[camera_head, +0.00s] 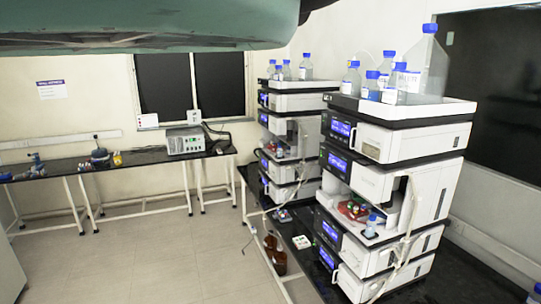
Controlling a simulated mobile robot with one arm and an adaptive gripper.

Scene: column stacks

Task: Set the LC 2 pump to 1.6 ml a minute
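Two column stacks of white and black instrument modules stand on the dark bench at the right. The nearer stack (415,142) is large in view; the farther stack (297,103) is partly hidden behind it. Both have small lit blue displays on their left-facing fronts. On the nearer stack, an upper display (340,128), a second display (337,161) and lower displays (330,233) show, all too small to read. I cannot tell which stack is LC 2 or which module is its pump. My gripper is not in view.
Blue-capped bottles (402,80) stand in the nearer stack's top tray. A side bench (130,160) along the back wall carries a grey instrument (185,142). The tiled floor (165,255) is clear.

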